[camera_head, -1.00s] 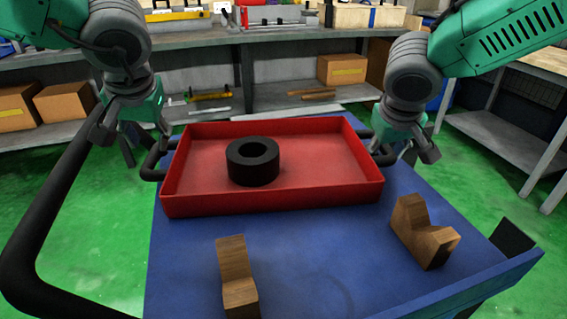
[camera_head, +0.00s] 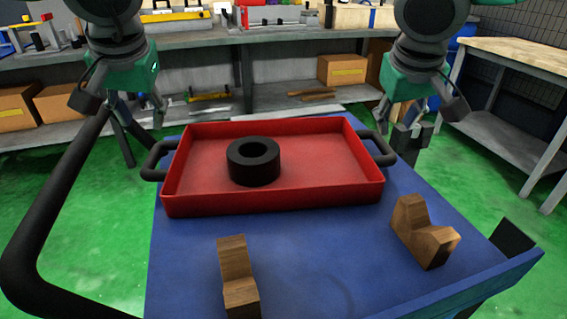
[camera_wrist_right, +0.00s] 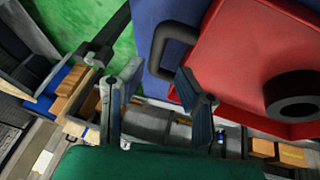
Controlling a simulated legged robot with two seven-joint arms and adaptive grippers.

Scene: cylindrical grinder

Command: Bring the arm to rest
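My left gripper (camera_head: 140,139) hangs off the left side of the cart, apart from the red tray's left handle; its fingers are partly visible and point down. My right gripper (camera_head: 406,136) is beyond the tray's right handle, apart from it. In the right wrist view, the right gripper (camera_wrist_right: 158,100) has its two fingers spread with nothing between them. The red tray (camera_head: 270,202) sits on the blue cart top (camera_head: 330,265). A black ring-shaped part (camera_head: 253,172) lies in the tray, left of the middle. The tray also shows in the wrist view (camera_wrist_right: 240,60).
Two wooden V-shaped blocks, left (camera_head: 237,275) and right (camera_head: 424,232), stand on the cart's near part. The cart's black handle rail (camera_head: 50,210) runs along the left. A grey shelved bench (camera_head: 290,40) stands behind, and a wooden-topped table (camera_head: 530,58) at right.

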